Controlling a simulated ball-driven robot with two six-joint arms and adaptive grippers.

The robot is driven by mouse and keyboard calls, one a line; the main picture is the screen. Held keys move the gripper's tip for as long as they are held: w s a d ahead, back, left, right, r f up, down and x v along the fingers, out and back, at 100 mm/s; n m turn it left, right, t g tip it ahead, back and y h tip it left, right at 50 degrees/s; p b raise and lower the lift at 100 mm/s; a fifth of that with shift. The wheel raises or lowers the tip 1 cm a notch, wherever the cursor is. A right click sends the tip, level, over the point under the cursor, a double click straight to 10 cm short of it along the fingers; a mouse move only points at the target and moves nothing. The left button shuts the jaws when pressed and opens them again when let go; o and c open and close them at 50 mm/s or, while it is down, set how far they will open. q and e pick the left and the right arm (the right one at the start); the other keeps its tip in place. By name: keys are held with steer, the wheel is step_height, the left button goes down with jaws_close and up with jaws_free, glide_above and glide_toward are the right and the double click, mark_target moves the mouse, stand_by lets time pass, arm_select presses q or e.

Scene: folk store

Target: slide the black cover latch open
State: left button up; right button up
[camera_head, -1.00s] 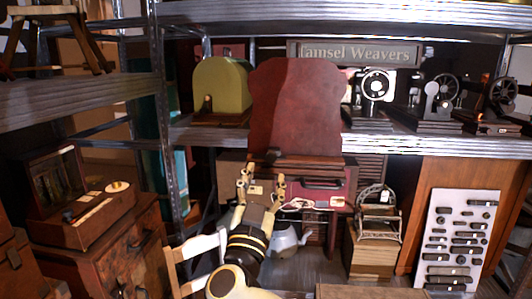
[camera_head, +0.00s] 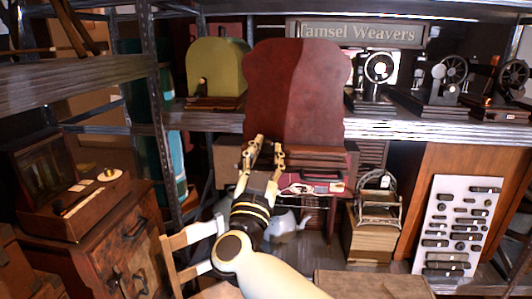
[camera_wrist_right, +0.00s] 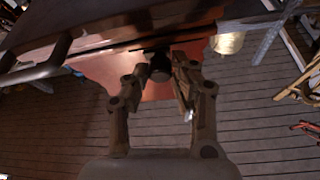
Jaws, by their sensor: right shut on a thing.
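The tall dark red cover (camera_head: 300,92) stands on the shelf level in the middle of the head view. My right gripper (camera_head: 266,145) reaches up to the cover's lower front edge. In the right wrist view, the black cover latch (camera_wrist_right: 160,67) shows as a small dark knob between the fingertips of the right gripper (camera_wrist_right: 160,72), which is shut on it. In the head view the fingers hide the latch, so how far it has slid cannot be told. My left gripper is not in view.
A green domed cover (camera_head: 217,68) stands to the left, and black sewing machines (camera_head: 445,78) stand to the right. Below are a red case (camera_head: 322,176), a grey-blue kettle (camera_head: 285,224) and a chair (camera_head: 192,240). A white board with black parts (camera_head: 457,225) leans at right.

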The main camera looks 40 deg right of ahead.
jaws_close()
steer(key=shift+w, duration=0.1)
steer(key=w+a, duration=0.2)
steer(key=shift+w+a+b, duration=0.15)
steer(key=shift+w+b, duration=0.15)
steer(key=shift+w, duration=0.1)
steer(key=o, duration=0.5)
jaws_free()
steer(key=o, duration=0.4)
steer(key=shift+w+a, duration=0.2)
step_height(320, 180, up, 10)
